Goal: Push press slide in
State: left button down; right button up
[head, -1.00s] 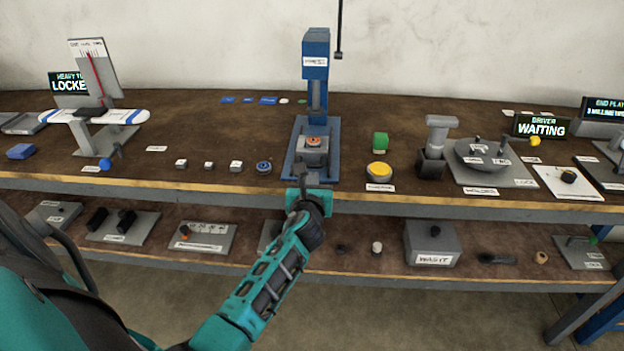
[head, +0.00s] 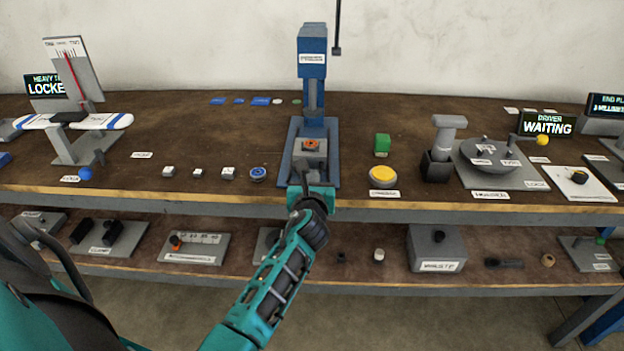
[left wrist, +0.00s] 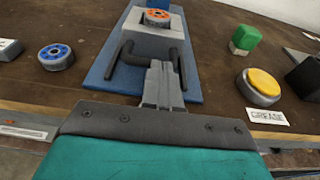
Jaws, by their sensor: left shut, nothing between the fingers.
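The blue press (head: 313,60) stands on the upper bench shelf, with its column rising from a blue base plate (head: 331,152). On the base is a grey slide block (head: 309,156) with an orange-ringed part (head: 311,145) on top, under the press head. In the left wrist view the slide (left wrist: 150,42) has a dark U-shaped handle (left wrist: 124,62) at its near side. My left gripper (left wrist: 163,68) is shut and empty, at the handle between its two arms. I cannot tell whether the fingertips touch it. My right gripper is not in view.
A blue-ringed part (head: 258,174) and several small white blocks lie left of the press. A yellow button (head: 383,176) and a green block (head: 382,144) are to its right. A grey turntable fixture (head: 486,155) stands further right. The lower shelf holds several small fixtures.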

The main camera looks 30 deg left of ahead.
aim_at(314, 162)
pick_arm(q)
jog(key=shift+r+x, duration=0.2)
jog(key=shift+x, duration=0.8)
jog(key=shift+r+x, duration=0.15)
jog(key=shift+x, duration=0.85)
